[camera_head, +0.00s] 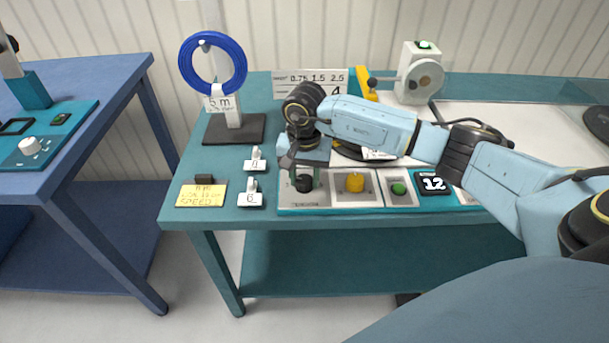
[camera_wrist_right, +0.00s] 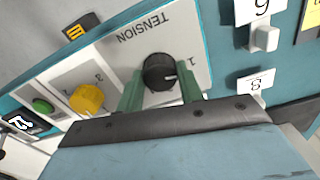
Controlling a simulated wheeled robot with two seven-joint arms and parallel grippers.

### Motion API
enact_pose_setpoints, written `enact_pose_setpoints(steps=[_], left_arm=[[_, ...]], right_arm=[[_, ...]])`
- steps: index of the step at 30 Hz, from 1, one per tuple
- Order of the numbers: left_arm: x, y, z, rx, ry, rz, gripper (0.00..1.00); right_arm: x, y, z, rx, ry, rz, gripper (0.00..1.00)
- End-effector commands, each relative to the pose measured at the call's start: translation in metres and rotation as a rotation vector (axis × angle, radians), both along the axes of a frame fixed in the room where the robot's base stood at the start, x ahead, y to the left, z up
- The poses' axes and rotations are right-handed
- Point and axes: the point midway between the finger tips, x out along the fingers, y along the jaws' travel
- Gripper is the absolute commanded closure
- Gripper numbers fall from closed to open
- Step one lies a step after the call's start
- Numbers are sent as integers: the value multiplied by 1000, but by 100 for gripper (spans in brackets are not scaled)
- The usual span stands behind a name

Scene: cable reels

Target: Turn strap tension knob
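The black tension knob (camera_wrist_right: 160,73) sits on a white plate marked TENSION, with a small white pointer mark on its face. In the head view the knob (camera_head: 304,183) is at the left end of the control panel, below my right gripper (camera_head: 305,178). In the right wrist view the two green fingers of my right gripper (camera_wrist_right: 160,88) stand on either side of the knob, pointing down at the panel. The fingers look apart around the knob; whether they touch its sides is hard to tell. My left gripper is not in view.
A yellow knob (camera_head: 355,182), a green button (camera_head: 399,188) and a display reading 12 (camera_head: 433,183) sit right of the knob. A blue cable coil (camera_head: 212,64) hangs on a stand at the left. Small tagged blocks (camera_head: 251,194) and a yellow note (camera_head: 201,195) lie left of the panel.

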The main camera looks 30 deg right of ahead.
Motion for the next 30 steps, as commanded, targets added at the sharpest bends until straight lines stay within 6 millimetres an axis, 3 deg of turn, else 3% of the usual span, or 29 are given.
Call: enact_pose_setpoints(steps=[14, 30], left_arm=[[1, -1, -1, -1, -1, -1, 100], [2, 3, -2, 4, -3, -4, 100]], right_arm=[[0, 0, 0, 0, 0, -83, 86], [0, 0, 1, -1, -1, -546, 86]])
